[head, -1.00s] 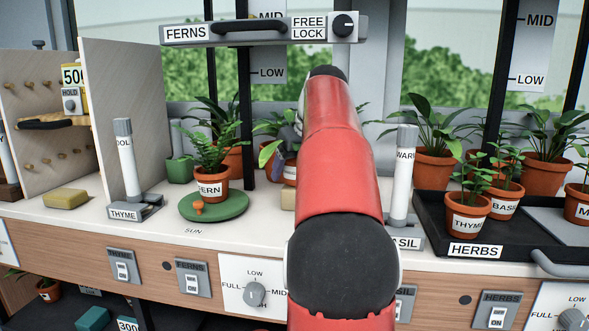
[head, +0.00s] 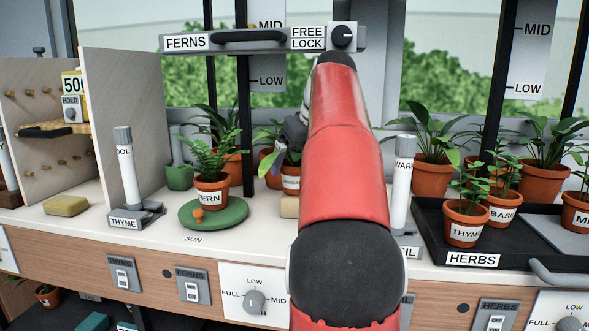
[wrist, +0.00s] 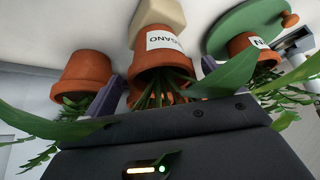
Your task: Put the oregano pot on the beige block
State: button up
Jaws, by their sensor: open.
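The oregano pot (wrist: 165,42) is terracotta with a white label, partly readable in the wrist view. It also shows in the head view (head: 291,182), partly hidden by my red arm. The beige block (wrist: 158,14) is beside the pot's base in the wrist view. In the head view the block (head: 289,207) is in front of the pot, mostly covered by my arm. My gripper (wrist: 158,80) is open, one finger on each side of the oregano pot. I cannot tell whether the fingers touch it. Leaves cover part of the gripper.
A fern pot (head: 211,192) stands on a green round tray (head: 238,220) to the left. Another terracotta pot (wrist: 82,74) is close to the gripper's left finger in the wrist view. A white-tubed stand (head: 402,190) and a black herbs tray (head: 425,246) are on the right.

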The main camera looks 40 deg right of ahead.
jog(key=s+a+b, duration=0.1)
jog(key=s+b, duration=0.1)
jog(key=s, duration=1)
jog(key=shift+a+r, duration=0.15)
jog(key=shift+r, duration=0.05)
jog(key=shift+s, duration=0.15)
